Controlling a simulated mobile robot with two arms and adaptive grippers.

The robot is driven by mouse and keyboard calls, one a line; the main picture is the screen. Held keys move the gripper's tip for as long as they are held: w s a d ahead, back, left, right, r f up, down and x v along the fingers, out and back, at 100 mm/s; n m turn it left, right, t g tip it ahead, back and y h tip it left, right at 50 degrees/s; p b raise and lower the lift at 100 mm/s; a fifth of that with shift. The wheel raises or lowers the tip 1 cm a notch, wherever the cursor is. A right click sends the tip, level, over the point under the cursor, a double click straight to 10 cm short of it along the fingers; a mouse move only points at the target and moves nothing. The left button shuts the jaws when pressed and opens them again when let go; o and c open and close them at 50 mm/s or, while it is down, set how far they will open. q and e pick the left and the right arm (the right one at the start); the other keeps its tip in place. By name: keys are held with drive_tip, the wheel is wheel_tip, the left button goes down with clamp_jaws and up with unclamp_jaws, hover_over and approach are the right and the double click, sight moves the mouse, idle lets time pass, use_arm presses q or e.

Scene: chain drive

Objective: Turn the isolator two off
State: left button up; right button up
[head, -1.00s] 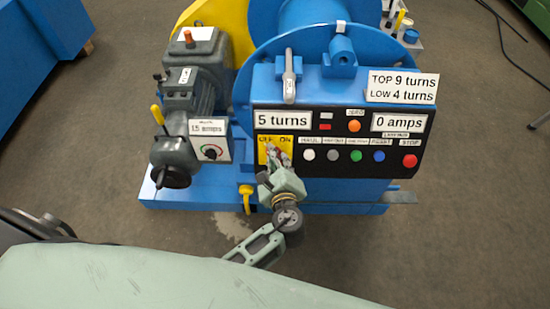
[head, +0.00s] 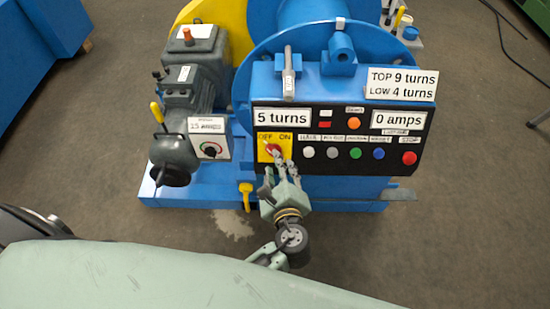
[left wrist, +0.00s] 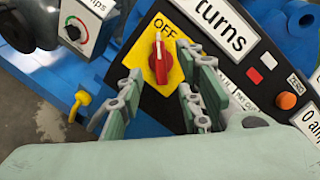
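The isolator is a red rotary knob (head: 272,148) on a yellow plate marked OFF and ON, at the left end of the black control panel. In the left wrist view the red knob (left wrist: 158,62) has its white-marked end towards the OFF label. The ON label is hidden there by a finger. My left gripper (head: 281,172) is just below and in front of the knob in the head view. In the left wrist view its fingers (left wrist: 158,92) are spread apart with nothing between them, and the knob lies beyond them. My right gripper is not in view.
A row of push buttons with a red stop button (head: 409,158) runs right of the isolator. A "5 turns" display (head: 282,118) sits above it. The grey motor (head: 187,90) and the small dial box (head: 210,148) stand to the left. Floor in front is open.

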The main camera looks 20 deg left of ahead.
use_arm(q)
drive_tip(key=v, duration=0.6)
drive_tip(key=shift+s, duration=0.25)
drive_tip(key=shift+d+r, duration=0.1)
drive_tip(key=shift+r, duration=0.05)
drive_tip(key=s+a+f+n+g+h, duration=0.15)
drive_tip(key=s+f, duration=0.25)
drive_tip(key=f, duration=0.6)
drive_tip(key=s+a+f+n+g+h, duration=0.1)
drive_tip(key=s+f+n+g, duration=0.15)
drive_tip(key=f, duration=0.75)
drive_tip(key=s+a+f+n+g+h, duration=0.1)
drive_tip(key=s+f+g+h, duration=0.3)
drive_tip(key=f, duration=0.6)
drive_tip(key=s+a+f+n+g, duration=0.1)
drive_tip(key=s+a+f+n, duration=0.2)
drive_tip(key=s, duration=0.4)
drive_tip(key=s+a+f+n+g, duration=0.1)
drive_tip(key=s+a+f+n, duration=0.2)
drive_tip(key=s+f+n, duration=0.3)
drive_tip(key=s+a+f+n+g, duration=0.2)
drive_tip(key=s+a+f+n, duration=0.2)
drive_tip(key=s, duration=0.5)
drive_tip(key=shift+s+f+n+p, duration=0.3)
drive_tip(key=shift+f+n, duration=0.3)
drive_tip(key=shift+n, duration=0.4)
drive_tip(key=shift+w, duration=0.1)
drive_tip(key=shift+c, duration=0.2)
